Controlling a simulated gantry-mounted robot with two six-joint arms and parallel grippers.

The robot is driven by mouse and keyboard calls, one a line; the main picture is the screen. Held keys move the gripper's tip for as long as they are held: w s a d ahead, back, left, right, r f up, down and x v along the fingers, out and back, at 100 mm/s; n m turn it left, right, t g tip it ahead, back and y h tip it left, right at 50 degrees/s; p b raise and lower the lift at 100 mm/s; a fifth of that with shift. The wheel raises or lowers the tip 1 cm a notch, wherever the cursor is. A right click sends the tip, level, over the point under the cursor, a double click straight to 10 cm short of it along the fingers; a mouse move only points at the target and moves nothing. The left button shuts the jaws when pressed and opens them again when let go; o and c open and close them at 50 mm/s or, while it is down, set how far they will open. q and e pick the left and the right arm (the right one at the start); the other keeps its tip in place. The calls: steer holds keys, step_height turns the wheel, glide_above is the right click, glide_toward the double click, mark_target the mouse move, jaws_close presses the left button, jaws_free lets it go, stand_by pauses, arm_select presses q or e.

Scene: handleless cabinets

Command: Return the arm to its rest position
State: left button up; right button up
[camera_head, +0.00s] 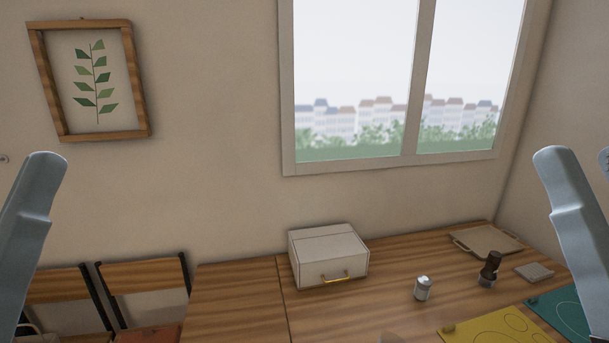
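A grey link of my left arm stands at the left edge of the head view, and a grey link of my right arm stands at the right edge. Both slant upward and are clear of the table and the things on it. Neither gripper shows in this view, so I cannot see their fingers or whether they hold anything.
A white box with a gold handle (328,257) stands shut on the wooden table (235,295). To its right are a small jar (422,290), a dark bottle (490,266), a tray (486,242), a yellow mat (480,327) and a teal mat (567,312). Chairs (143,275) stand left.

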arm_select(q)
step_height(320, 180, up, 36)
steer(key=p, duration=3.2)
steer(key=shift+p, duration=0.3)
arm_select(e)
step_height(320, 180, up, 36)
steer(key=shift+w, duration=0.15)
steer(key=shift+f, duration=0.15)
